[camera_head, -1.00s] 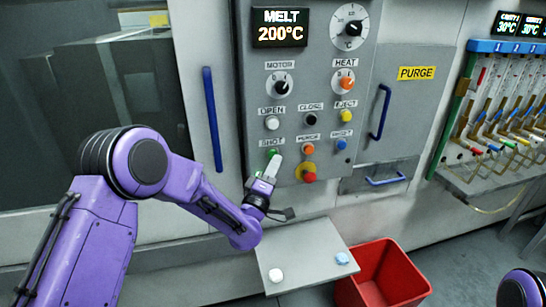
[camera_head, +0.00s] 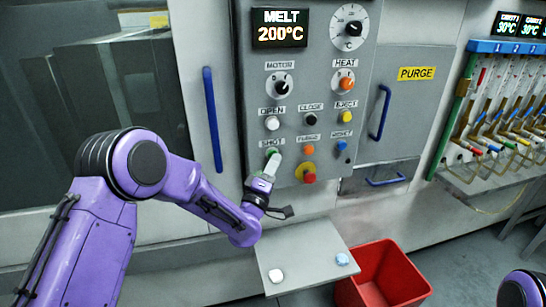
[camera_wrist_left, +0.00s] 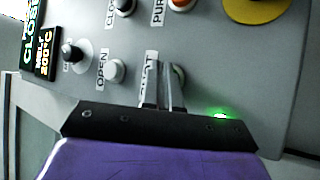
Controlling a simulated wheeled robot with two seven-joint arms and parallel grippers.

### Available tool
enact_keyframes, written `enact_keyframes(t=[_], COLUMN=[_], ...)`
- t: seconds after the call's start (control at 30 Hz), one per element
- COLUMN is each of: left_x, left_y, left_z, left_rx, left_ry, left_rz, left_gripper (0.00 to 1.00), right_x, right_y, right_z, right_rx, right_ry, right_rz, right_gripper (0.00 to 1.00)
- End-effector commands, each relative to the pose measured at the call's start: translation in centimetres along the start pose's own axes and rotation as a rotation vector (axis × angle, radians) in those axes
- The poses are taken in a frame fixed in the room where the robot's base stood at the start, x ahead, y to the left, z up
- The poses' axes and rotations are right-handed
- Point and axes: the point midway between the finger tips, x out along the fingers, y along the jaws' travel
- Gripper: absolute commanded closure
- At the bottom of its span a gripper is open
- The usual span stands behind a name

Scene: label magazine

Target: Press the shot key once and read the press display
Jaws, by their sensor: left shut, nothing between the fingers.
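I cannot tell whether the key is pressed in. The melt display (camera_head: 280,27) reads "MELT 200°C". At the wrist view's left edge, a cut-off display (camera_wrist_left: 31,22) shows green letters "CLOSE". My right gripper is out of view.
The OPEN key (camera_head: 272,123), orange PURGE key (camera_head: 309,150) and a red stop button (camera_head: 309,177) on yellow are close by. Below are a grey shelf (camera_head: 305,250) with two small pieces and a red bin (camera_head: 385,275).

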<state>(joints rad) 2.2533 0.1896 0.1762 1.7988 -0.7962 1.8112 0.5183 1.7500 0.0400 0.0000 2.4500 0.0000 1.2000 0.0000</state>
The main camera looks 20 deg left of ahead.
Motion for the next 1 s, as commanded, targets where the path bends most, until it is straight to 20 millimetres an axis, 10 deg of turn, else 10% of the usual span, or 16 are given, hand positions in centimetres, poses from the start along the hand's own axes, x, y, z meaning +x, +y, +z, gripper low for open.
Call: enact_keyframes(t=[1.0], left_x=[-1.1], left_y=[0.8], left_z=[0.8], left_rx=[0.000], left_ry=[0.000], left_rz=[0.001], left_gripper=[1.00], right_x=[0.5], right_y=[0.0], right_z=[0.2], right_rx=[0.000], right_ry=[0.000], right_rz=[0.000], right_gripper=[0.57])
